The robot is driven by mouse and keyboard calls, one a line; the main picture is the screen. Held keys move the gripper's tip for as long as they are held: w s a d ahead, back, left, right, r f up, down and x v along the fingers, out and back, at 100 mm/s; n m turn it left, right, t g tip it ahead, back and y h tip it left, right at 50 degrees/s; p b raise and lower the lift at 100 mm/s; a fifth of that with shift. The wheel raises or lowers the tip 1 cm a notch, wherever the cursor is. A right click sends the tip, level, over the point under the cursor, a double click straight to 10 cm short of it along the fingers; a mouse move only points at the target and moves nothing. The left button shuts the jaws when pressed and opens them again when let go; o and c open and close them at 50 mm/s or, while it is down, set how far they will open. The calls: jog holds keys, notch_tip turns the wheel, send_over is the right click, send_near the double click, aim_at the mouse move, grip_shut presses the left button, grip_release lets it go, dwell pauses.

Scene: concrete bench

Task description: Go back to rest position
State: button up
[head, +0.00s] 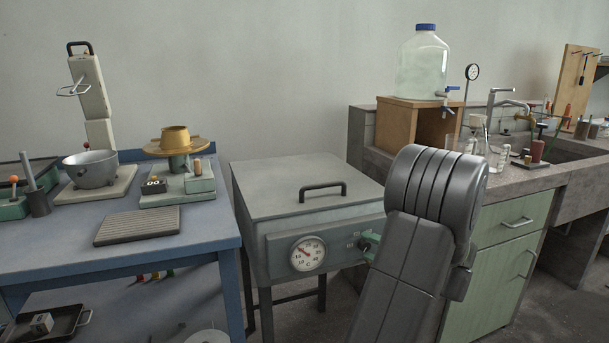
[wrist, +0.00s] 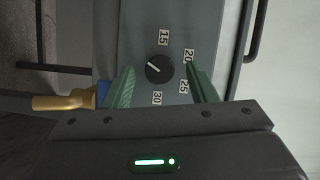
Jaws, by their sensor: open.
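My gripper (wrist: 160,70) shows in the wrist view with its two green fingers apart, one on each side of a black round knob (wrist: 158,69). The knob has a white pointer line and sits on a grey panel with the labels 15, 20, 25 and 30 around it. The pointer slants to the upper left in this view. In the head view my arm stands in front of the right end of the grey oven-like box (head: 300,188) and hides most of my gripper and the knob.
A dial gauge (head: 307,253) and a dark handle (head: 323,190) are on the box. A brass fitting (wrist: 62,103) is close to the left finger. A blue bench (head: 130,252) stands left; a green cabinet (head: 510,265) under a concrete bench stands right.

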jog(key=m+t+p, duration=0.1)
jog(key=m+p, duration=0.2)
jog(key=p, duration=0.1)
jog(key=shift+m+y, duration=0.3)
jog(key=shift+y, duration=0.1)
jog(key=m+t+p, duration=0.1)
jog(key=m+p, duration=0.1)
jog(key=m+t+p, duration=0.1)
jog(key=m+p, duration=0.2)
jog(key=shift+f, duration=0.2)
jog(key=m+t+p, duration=0.1)
jog(key=m+p, duration=0.1)
jog(key=m+t+p, duration=0.1)
jog(key=m+p, duration=0.1)
jog(key=m, duration=0.1)
jog(key=m+t+h+p, duration=0.1)
jog(key=m+p, duration=0.1)
jog(key=m, duration=0.1)
jog(key=shift+s+a+f+p, duration=0.1)
jog(key=shift+a+f+p, duration=0.1)
jog(key=shift+a+p, duration=0.1)
jog(key=m+t+h+p, duration=0.1)
jog(key=m+p, duration=0.1)
jog(key=shift+m, duration=0.3)
jog(key=shift+f+m+t+h+p, duration=0.15)
jog(key=shift+m+t+h+p, duration=0.15)
jog(key=shift+m+h+p, duration=0.3)
jog(key=shift+s+a+f, duration=0.1)
